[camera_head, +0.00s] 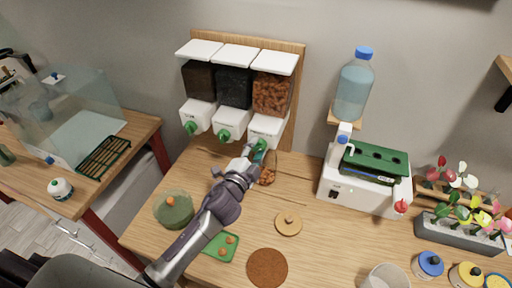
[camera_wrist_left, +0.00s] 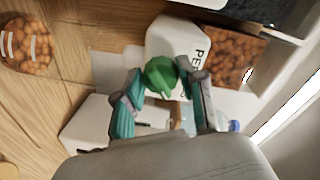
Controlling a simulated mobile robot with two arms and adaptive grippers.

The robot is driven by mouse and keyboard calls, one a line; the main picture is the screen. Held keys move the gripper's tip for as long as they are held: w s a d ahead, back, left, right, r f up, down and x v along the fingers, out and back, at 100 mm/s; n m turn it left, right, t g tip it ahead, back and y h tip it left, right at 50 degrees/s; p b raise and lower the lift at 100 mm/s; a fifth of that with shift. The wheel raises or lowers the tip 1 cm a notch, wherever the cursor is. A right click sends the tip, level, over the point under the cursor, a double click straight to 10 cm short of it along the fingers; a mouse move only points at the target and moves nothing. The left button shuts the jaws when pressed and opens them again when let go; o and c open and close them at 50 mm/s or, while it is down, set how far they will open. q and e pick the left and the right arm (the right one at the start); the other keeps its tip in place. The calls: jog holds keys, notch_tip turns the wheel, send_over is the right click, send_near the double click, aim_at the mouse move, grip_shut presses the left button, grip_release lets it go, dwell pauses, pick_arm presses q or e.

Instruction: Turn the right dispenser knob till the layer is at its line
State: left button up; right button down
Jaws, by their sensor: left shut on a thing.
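The right dispenser (camera_head: 272,93) on the wooden back board holds orange-brown pellets; its white lower body also shows in the wrist view (camera_wrist_left: 178,38). Its green knob (camera_wrist_left: 160,76) sits between the two fingers of my left gripper (camera_wrist_left: 163,92), which is shut on it. In the head view my left gripper (camera_head: 257,153) partly hides this knob. A clear jar (camera_head: 267,176) with pellets in it stands on the table below the dispenser, just right of the gripper. The wrist view shows the jar (camera_wrist_left: 28,45) with pale marks on its side; I cannot tell the layer's level against a line. My right gripper is not in view.
Two more dispensers (camera_head: 234,88) with dark fill stand to the left. A white machine (camera_head: 340,190) with a water bottle (camera_head: 353,88) stands to the right.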

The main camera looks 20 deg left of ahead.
pick_arm(q)
jog(key=m, duration=0.3)
jog(key=shift+r+y+p, duration=0.1)
jog(key=shift+y+p, duration=0.2)
jog(key=shift+p, duration=0.1)
jog(key=shift+m+p, duration=0.3)
jog(key=shift+m, duration=1.5)
jog(key=o, duration=1.1)
jog(key=shift+o, duration=0.2)
jog(key=shift+s, duration=0.25)
jog(key=s+r, duration=0.1)
jog(key=s, duration=1)
jog(key=shift+s+a, duration=0.15)
jog(key=shift+s, duration=0.05)
